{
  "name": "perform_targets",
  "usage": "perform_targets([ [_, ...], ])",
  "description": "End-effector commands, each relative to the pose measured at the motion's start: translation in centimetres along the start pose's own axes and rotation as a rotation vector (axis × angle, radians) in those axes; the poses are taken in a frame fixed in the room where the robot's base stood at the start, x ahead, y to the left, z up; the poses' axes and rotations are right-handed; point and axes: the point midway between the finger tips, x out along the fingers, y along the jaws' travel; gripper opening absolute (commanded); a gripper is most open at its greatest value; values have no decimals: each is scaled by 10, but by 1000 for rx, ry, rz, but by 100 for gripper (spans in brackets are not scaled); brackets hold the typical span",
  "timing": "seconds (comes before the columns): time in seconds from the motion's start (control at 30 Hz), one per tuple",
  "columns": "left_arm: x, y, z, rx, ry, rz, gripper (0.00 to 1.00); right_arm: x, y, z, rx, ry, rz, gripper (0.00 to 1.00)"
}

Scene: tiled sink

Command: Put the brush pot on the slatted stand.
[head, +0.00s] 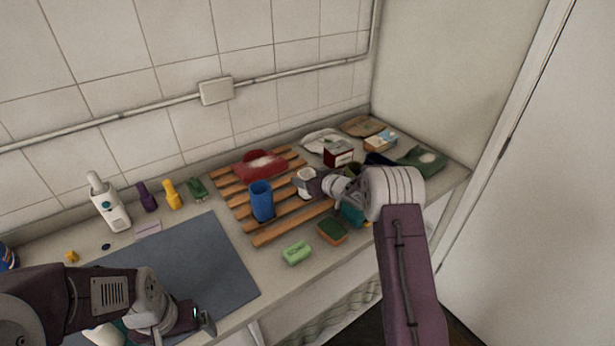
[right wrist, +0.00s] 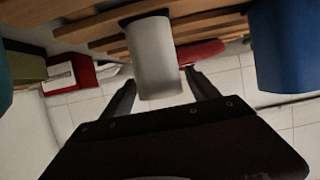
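A pale grey-white cylindrical pot, which I take for the brush pot (head: 306,184), stands on the slatted stand (head: 291,229), right of a blue cup (head: 262,202). In the right wrist view, which is upside down, the brush pot (right wrist: 156,58) shows against the slats (right wrist: 80,33) with a dark shadow at its base. My right gripper (head: 318,184) is close beside it. Its two fingers (right wrist: 160,82) are apart, one on each side of the pot, with visible gaps. My left gripper (head: 205,320) is low over the grey mat; its fingers are only partly seen.
A red item (head: 262,165) lies on the back of the stand. A sponge (head: 332,231) and a green block (head: 297,252) lie in front. A red box (head: 338,155) is behind. Bottles (head: 109,204) line the left back. The grey mat (head: 190,260) is mostly clear.

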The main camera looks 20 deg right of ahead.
Motion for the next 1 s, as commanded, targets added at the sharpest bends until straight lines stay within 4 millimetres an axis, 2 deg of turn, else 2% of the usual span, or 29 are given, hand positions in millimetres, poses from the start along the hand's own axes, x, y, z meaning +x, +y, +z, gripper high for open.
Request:
perform_targets([
  [0.37,-3,0,0,0,0,0,96,-3,0,-6,0,1,1,72],
  [0.47,0,0,0,0,0,0,96,-18,2,-4,0,0,3,72],
  [0.8,4,0,0,0,0,0,96,-94,1,-4,0,1,3,72],
  [1.0,4,0,0,0,0,0,96,-119,0,-4,0,0,1,72],
])
